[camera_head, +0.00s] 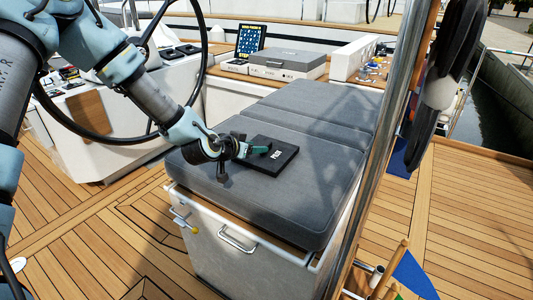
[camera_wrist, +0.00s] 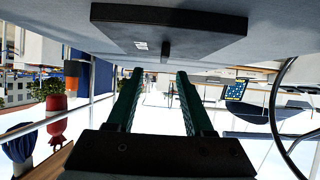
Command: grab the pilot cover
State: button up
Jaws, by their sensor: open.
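The pilot cover (camera_head: 277,160) is a flat black rectangular thing with small white lettering. It lies on the grey cushion (camera_head: 310,190) in the head view. In the upside-down wrist view a dark slab (camera_wrist: 168,18), which seems to be the cover, crosses the top of the picture. My gripper (camera_head: 260,150) has green fingers and overlaps the cover's left edge in the head view. In the wrist view the two fingers (camera_wrist: 158,75) stand apart with nothing between them. I cannot tell whether they touch the cover.
The cushion tops a white locker with a metal handle (camera_head: 238,240). A grey case (camera_head: 288,63) and a tablet (camera_head: 250,40) stand behind. A steel pole (camera_head: 385,130) rises at right. A large black wheel (camera_head: 203,65) is near my arm. Teak deck (camera_head: 100,245) is open at left.

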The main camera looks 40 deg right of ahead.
aim_at(280, 153)
jog(key=shift+w+p+x, duration=0.15)
jog(key=shift+p+x, duration=0.35)
jog(key=shift+x, duration=1.3)
jog(key=shift+w+p+x, duration=0.2)
jog(key=shift+p+x, duration=0.25)
jog(key=shift+x, duration=1.35)
jog(key=shift+a, duration=0.15)
grip_shut()
